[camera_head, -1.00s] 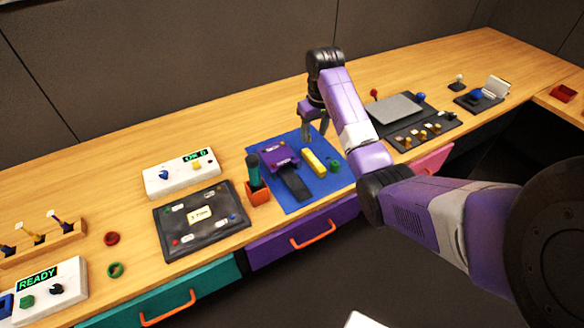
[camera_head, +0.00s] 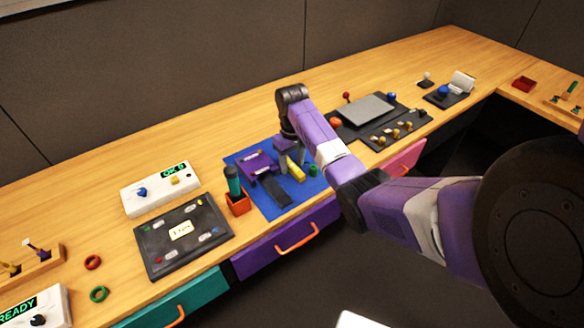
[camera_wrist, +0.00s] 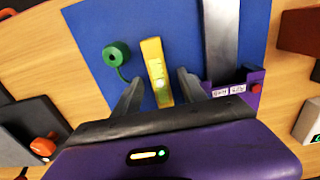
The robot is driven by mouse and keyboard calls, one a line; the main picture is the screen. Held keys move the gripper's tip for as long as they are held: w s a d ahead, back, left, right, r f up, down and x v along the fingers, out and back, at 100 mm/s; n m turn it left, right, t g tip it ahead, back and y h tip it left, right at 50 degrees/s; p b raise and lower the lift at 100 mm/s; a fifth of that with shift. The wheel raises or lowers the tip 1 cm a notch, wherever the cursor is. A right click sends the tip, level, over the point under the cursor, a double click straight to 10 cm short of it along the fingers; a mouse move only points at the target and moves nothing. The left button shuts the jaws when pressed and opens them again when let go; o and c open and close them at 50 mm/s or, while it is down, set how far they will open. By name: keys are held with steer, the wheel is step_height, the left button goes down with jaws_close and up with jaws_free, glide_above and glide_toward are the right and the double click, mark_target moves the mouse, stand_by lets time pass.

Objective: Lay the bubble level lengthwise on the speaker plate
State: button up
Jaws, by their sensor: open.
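The yellow bubble level (camera_head: 296,171) lies on a blue mat (camera_head: 310,187); it also shows in the wrist view (camera_wrist: 153,58). My gripper (camera_head: 290,160) is open just above the level. In the wrist view my gripper (camera_wrist: 158,78) has one finger on each side of the level's near end, with a gap on both sides. Whether the fingers reach down to the mat I cannot tell. A flat grey plate (camera_head: 362,107) on a black panel to the right may be the speaker plate; its top looks bare.
Beside the level lie a green round piece (camera_wrist: 117,55) with a cord and a purple tool (camera_wrist: 238,92) with a grey bar (camera_wrist: 220,35). An orange holder (camera_head: 238,203) stands left of the mat. Several small knobs (camera_head: 397,133) line the black panel's front.

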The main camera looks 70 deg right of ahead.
steer(key=shift+c, duration=0.4)
jaws_close()
steer(key=shift+r, duration=0.1)
